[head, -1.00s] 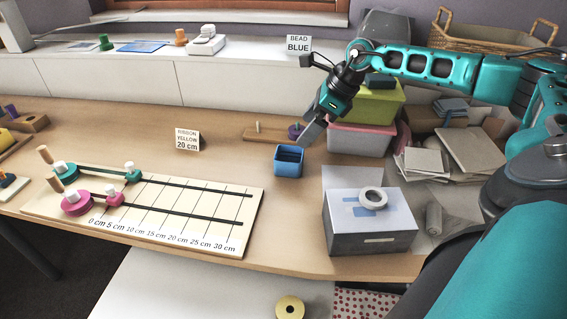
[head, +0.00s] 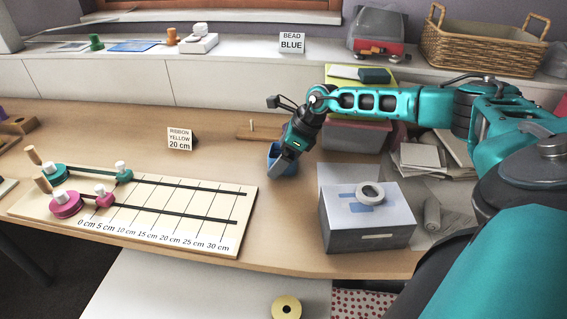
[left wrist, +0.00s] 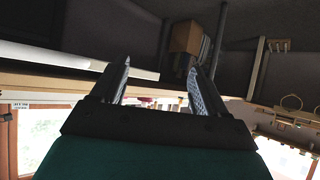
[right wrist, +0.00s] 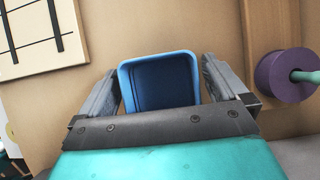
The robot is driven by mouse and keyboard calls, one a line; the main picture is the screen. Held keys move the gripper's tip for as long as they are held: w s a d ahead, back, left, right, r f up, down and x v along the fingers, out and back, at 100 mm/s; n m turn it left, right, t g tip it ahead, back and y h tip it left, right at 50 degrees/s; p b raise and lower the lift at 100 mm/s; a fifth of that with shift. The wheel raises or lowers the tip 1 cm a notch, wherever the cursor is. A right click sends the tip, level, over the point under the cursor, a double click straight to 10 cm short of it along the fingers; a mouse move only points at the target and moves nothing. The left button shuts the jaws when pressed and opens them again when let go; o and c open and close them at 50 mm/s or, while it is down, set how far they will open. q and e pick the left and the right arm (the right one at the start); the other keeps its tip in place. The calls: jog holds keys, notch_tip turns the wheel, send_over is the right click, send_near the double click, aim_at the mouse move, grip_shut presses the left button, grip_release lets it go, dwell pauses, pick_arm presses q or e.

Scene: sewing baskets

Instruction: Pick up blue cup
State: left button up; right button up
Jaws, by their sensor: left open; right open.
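The blue cup (head: 281,160) is a small square open container on the table, partly hidden behind my right gripper (head: 287,153) in the head view. In the right wrist view the cup (right wrist: 160,62) shows its open top and dark blue inside. My right gripper (right wrist: 160,85) is open, with one finger on each side of the cup's near part. I cannot tell whether the fingers touch it. My left gripper (left wrist: 155,85) is open and empty in the left wrist view, away from the table top; it is not in the head view.
A white-grey box (head: 366,215) with a tape roll (head: 369,192) stands right of the cup. A purple spool (right wrist: 285,76) is near the right finger. A ribbon measuring board (head: 150,240) lies left, and a "RIBBON YELLOW" card (head: 179,139) stands behind it.

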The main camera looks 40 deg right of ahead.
jog(key=shift+c, duration=0.4)
jog(key=c, duration=0.9)
jog(key=shift+r, duration=0.1)
